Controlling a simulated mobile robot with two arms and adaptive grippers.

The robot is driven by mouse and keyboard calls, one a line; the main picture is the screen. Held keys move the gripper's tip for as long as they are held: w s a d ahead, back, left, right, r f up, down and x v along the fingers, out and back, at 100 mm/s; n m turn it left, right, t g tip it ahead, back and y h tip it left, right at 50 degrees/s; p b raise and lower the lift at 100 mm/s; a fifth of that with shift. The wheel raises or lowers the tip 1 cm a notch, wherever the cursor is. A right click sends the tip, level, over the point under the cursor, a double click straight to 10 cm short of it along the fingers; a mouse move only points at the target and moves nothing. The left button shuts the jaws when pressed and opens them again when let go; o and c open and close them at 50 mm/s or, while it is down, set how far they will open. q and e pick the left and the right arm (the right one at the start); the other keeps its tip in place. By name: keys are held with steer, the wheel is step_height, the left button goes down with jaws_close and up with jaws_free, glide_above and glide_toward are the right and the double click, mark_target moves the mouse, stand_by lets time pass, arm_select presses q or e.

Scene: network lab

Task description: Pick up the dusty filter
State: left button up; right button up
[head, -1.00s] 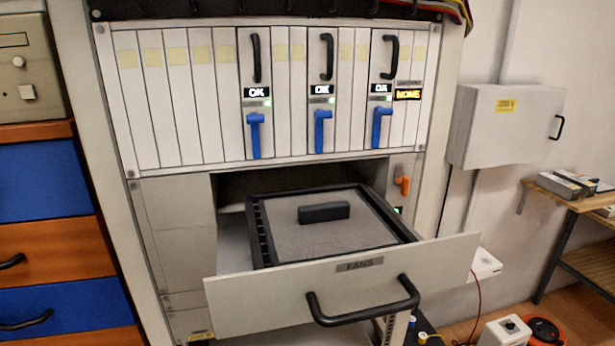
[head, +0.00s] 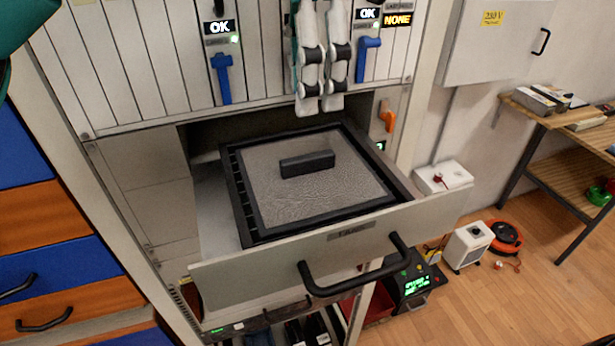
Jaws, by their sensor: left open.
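The dusty filter (head: 290,205) is a flat grey mesh panel in a black frame, with a black block-shaped handle (head: 307,164) on top. It lies in the pulled-out drawer (head: 240,280) of the rack. My left gripper (head: 320,103) hangs from the top of the head view with its fingers pointing down. It is open and empty, with a narrow gap between the fingers. In the picture it is above the handle, in front of the rack's modules, and apart from the filter. My right gripper is not in view.
The drawer's black front handle (head: 355,280) juts out toward me. Above are white modules with blue levers (head: 222,78). An orange lever (head: 387,117) is right of the drawer opening. Blue and orange drawers (head: 50,270) stand left, a wooden bench (head: 570,160) right.

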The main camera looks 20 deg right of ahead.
arm_select(q)
glide_above(307, 156)
steer(key=f, duration=0.4)
steer(key=shift+s+f+p, duration=0.2)
steer(key=shift+s+p, duration=0.1)
steer(key=f+p, duration=0.1)
steer(key=f, duration=0.2)
steer(key=f+p, duration=0.1)
steer(key=f, duration=0.1)
steer(key=shift+w+p, duration=0.3)
steer(key=shift+w, duration=0.05)
steer(key=shift+f, duration=0.2)
steer(key=shift+s, duration=0.1)
steer(key=shift+c, duration=0.7)
jaws_close()
